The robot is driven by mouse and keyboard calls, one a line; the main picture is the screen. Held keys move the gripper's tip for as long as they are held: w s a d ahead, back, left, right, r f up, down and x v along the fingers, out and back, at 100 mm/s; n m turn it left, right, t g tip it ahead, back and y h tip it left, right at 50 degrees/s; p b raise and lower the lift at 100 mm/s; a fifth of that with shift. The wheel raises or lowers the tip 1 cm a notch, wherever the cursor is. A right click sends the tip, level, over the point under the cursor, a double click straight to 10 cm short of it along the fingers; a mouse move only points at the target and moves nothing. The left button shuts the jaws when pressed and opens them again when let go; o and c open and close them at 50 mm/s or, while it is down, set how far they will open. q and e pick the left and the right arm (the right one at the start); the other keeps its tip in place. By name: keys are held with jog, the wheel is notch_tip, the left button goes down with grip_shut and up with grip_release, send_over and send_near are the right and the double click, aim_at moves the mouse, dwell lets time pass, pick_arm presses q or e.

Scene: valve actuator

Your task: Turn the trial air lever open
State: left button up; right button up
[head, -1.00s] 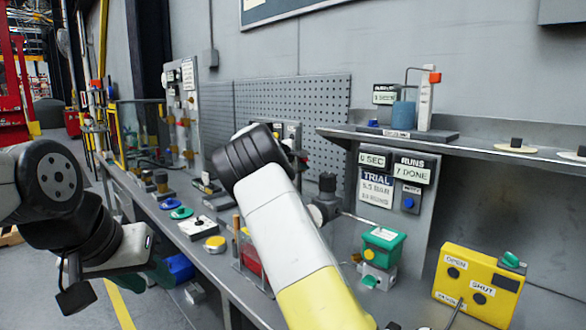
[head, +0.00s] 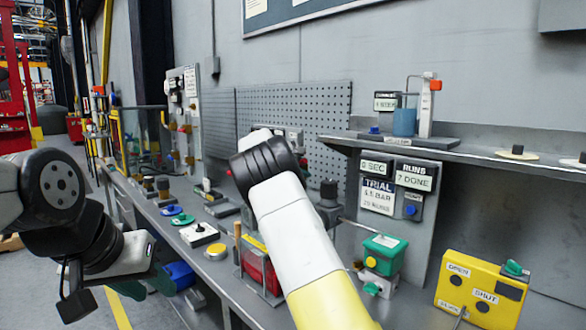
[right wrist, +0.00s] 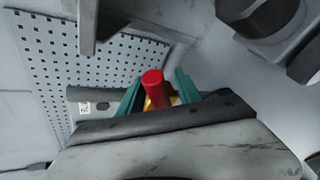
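In the right wrist view, a red round-ended handle (right wrist: 153,84) with a yellow part under it stands between the two teal fingers of my right gripper (right wrist: 158,92). It looks like the air lever, but no label on it is readable. The fingers are apart, with a visible gap on the right side of the red handle; contact cannot be told. In the head view my right arm hides this gripper and the handle.
A trial panel (head: 377,196) stands under the shelf (head: 470,143). A green box (head: 384,252) and a yellow OPEN/SHUT box (head: 478,289) are on the bench to the right. Several small parts lie along the bench at left. A pegboard (head: 318,105) is behind my right arm.

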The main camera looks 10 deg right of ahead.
jog(key=v, duration=0.7)
jog(key=shift+s+a+r, duration=0.15)
jog(key=shift+s+a, duration=0.1)
